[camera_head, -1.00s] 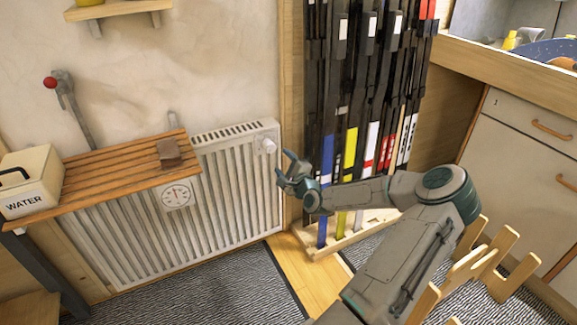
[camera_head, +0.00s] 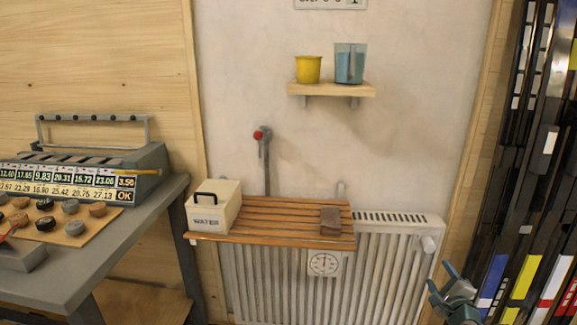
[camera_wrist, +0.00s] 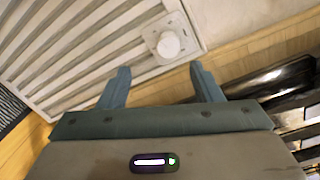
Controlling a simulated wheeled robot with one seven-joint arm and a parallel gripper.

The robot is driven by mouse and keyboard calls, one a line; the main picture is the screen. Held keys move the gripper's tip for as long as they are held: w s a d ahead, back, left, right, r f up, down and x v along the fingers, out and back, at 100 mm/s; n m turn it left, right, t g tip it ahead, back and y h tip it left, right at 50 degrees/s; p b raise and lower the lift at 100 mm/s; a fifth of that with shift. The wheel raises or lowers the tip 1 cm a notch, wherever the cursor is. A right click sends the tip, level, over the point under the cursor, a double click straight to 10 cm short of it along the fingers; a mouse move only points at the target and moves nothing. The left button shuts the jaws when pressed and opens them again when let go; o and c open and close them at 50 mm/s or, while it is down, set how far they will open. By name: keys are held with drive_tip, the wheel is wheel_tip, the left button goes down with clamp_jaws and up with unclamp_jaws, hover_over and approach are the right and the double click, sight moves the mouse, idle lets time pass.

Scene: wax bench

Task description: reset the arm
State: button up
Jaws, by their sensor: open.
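My gripper (camera_head: 442,286) shows at the bottom right of the head view, in front of the skis and beside the right end of the white radiator (camera_head: 385,280). In the wrist view its two fingers (camera_wrist: 160,85) stand apart with nothing between them. The radiator's round white valve knob (camera_wrist: 168,45) lies beyond the fingertips there; it also shows in the head view (camera_head: 428,243). I cannot tell the exact gap between fingers and knob. Most of my arm is out of the head view.
A slatted wooden shelf (camera_head: 275,222) over the radiator holds a WATER box (camera_head: 213,207) and a brown block (camera_head: 330,220). A small shelf (camera_head: 330,89) holds a yellow cup (camera_head: 308,69) and a blue jug (camera_head: 349,64). A grey bench (camera_head: 70,265) stands left; skis (camera_head: 520,240) stand right.

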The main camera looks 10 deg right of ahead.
drive_tip(key=a+r+n+g+y+p, duration=0.2)
drive_tip(key=a+n+g+p, duration=0.3)
drive_tip(key=a, duration=0.4)
drive_tip(key=a+r+n+g+y+p, duration=0.2)
drive_tip(key=a+r+n+g+p, duration=0.15)
drive_tip(key=a+n, duration=0.5)
drive_tip(key=s+a+r+n+g+p, duration=0.1)
drive_tip(key=s+a+r+n+p, duration=0.2)
drive_tip(key=s+a+r, duration=0.3)
drive_tip(key=s+a+r+n+g+p, duration=0.2)
drive_tip(key=s+a+r+n+p, duration=0.2)
drive_tip(key=s+r, duration=0.6)
drive_tip(key=s+a+r+n+g+p, duration=0.2)
drive_tip(key=s+a+r+n+p, duration=0.2)
drive_tip(key=r, duration=1)
drive_tip(key=s+a+p, duration=0.2)
drive_tip(key=s+a, duration=0.2)
drive_tip(key=shift+a+h, duration=0.35)
drive_tip(key=shift+h, duration=0.05)
drive_tip(key=shift+r+g, duration=0.1)
drive_tip(key=shift+g, duration=0.15)
